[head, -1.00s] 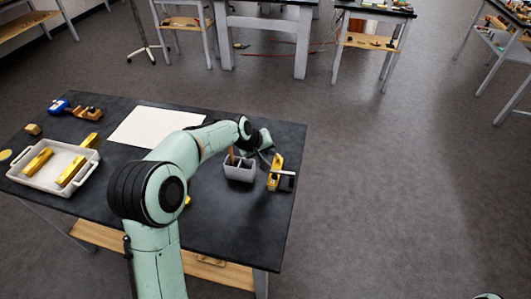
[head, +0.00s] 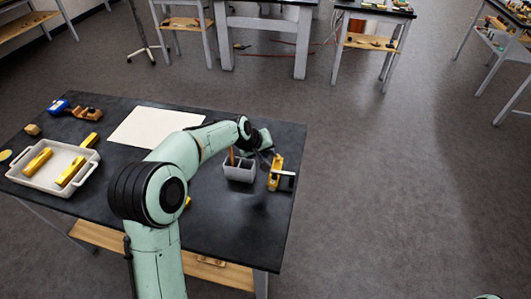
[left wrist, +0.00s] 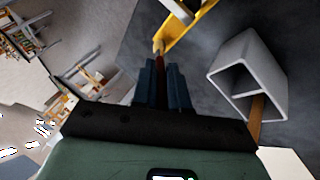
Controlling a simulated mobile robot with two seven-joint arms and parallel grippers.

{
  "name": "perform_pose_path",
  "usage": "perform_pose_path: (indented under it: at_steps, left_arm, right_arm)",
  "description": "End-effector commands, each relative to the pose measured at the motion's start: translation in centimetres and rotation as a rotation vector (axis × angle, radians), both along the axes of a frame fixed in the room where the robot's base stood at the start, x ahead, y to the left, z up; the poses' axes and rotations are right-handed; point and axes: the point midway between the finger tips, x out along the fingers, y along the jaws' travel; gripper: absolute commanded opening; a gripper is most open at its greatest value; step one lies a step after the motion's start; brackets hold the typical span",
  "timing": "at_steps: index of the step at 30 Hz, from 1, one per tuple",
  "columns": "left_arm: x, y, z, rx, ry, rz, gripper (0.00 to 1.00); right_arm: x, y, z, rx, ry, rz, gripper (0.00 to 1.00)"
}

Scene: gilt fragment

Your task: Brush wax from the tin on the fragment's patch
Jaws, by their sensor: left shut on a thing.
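My left gripper (head: 267,153) is above the right end of the black table. In the left wrist view its dark blue fingers (left wrist: 164,85) are shut on a thin dark red handle with a pale tip, which looks like a brush (left wrist: 159,47). The brush is too small to make out in the head view. The tip shows close to a yellow gilt piece (left wrist: 188,32), likely the fragment; I cannot tell if they touch. This piece (head: 275,174) stands at the table's right edge. A round yellow-topped thing, possibly the tin (head: 5,155), lies far left. I cannot make out a patch.
A grey two-compartment holder (head: 239,173) with a wooden stick stands left of the gilt piece; it also shows in the left wrist view (left wrist: 262,62). A white tray (head: 45,184) holds yellow bars. A white sheet (head: 150,127) and a blue tool (head: 58,106) lie behind.

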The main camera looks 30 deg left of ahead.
Motion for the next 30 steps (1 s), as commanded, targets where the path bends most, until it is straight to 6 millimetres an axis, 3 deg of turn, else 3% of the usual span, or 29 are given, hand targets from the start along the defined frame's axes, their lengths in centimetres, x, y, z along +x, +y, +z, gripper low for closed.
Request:
perform_pose_path:
  at_steps: [5, 16, 30]
  left_arm:
    - [-0.2, 0.0, -0.1, 0.0, 0.0, 0.0, 0.0]
    - [-2.6, -0.7, -0.3, 0.0, 0.001, -0.002, 0.0]
    - [0.2, 0.0, 0.1, -0.001, 0.001, 0.0, 0.0]
  right_arm:
    - [-0.2, 0.0, -0.2, 0.0, 0.002, 0.0, 0.43]
    - [-1.3, 0.0, -1.9, 0.0, 0.015, 0.0, 0.43]
    - [0.1, 0.0, 0.1, 0.0, -0.001, 0.0, 0.43]
